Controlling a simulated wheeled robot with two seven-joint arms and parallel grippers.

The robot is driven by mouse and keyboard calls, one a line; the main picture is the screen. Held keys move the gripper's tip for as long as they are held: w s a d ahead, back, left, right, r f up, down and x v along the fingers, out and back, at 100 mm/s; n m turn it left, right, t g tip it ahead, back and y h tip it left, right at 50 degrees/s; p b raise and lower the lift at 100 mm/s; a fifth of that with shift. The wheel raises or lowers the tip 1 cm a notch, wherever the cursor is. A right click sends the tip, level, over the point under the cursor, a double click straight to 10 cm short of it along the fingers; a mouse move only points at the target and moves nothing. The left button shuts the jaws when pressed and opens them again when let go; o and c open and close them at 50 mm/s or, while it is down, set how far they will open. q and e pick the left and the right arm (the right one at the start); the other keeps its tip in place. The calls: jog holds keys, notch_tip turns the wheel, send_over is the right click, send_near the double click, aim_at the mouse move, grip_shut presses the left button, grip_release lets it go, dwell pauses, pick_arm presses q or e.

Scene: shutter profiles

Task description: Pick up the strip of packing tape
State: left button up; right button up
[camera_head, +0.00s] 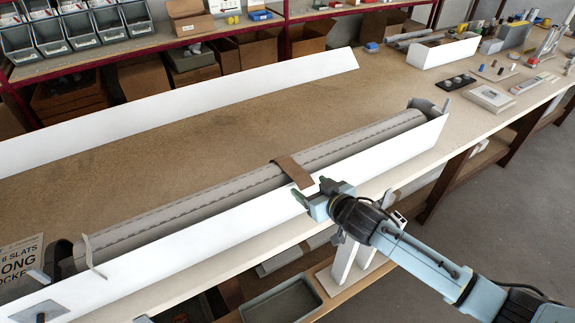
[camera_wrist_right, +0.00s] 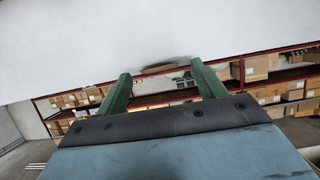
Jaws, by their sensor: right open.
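The strip of packing tape (camera_head: 292,170) is a short brown band. It lies across the long grey bundle of shutter profiles (camera_head: 230,190), near the top edge of the white front board (camera_head: 220,235). My right gripper (camera_head: 311,189) is just in front of that board, close to the strip's near end, and apart from the strip. In the right wrist view, its two green fingers (camera_wrist_right: 161,72) stand spread with nothing between them. A brownish patch shows just beyond the fingertips there; I cannot tell if it is the strip. My left gripper is not in view.
A white rear board (camera_head: 190,92) runs along the bench behind the bundle. A white box (camera_head: 442,52) and small parts stand at the back right. A printed sign (camera_head: 20,265) lies at the left. Bare bench top (camera_head: 340,95) lies behind the bundle.

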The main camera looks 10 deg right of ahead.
jog(key=shift+w+a+f, duration=0.25)
jog(key=shift+w+f, duration=0.05)
jog(key=shift+w, duration=0.3)
jog(key=c, duration=1.1)
jog(key=shift+o, duration=0.2)
